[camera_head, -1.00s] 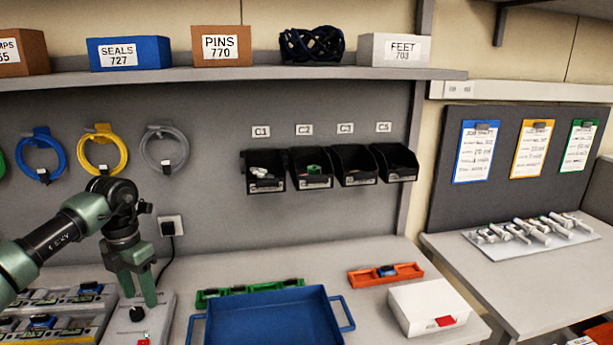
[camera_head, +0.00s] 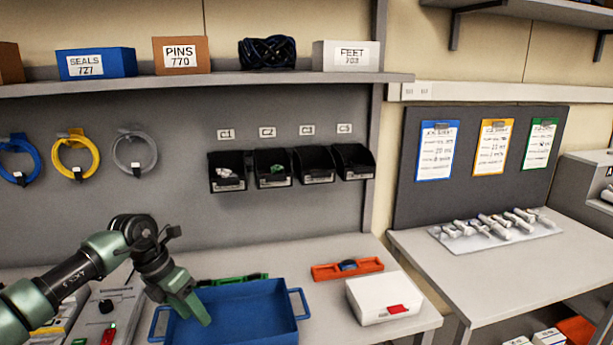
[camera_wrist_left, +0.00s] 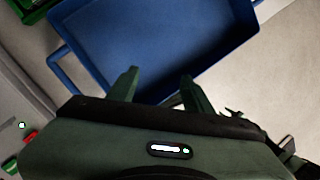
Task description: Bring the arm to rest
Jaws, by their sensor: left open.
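My left gripper (camera_head: 196,304) is green and dark. In the head view it is over the left part of a blue tray (camera_head: 262,312) on the bench. In the left wrist view, the two fingers of my left gripper (camera_wrist_left: 158,84) stand apart with nothing between them. The blue tray (camera_wrist_left: 160,40) lies beyond the fingertips there, and the part of it that shows is empty. Whether the fingers touch the tray cannot be told. My right gripper is in neither view.
A green holder (camera_head: 232,279) lies behind the tray. An orange holder (camera_head: 346,269) and a white box (camera_head: 384,306) with a red label are to its right. Black bins (camera_head: 273,168) hang on the back panel. Tools lie on a pad (camera_head: 494,230) on the right table.

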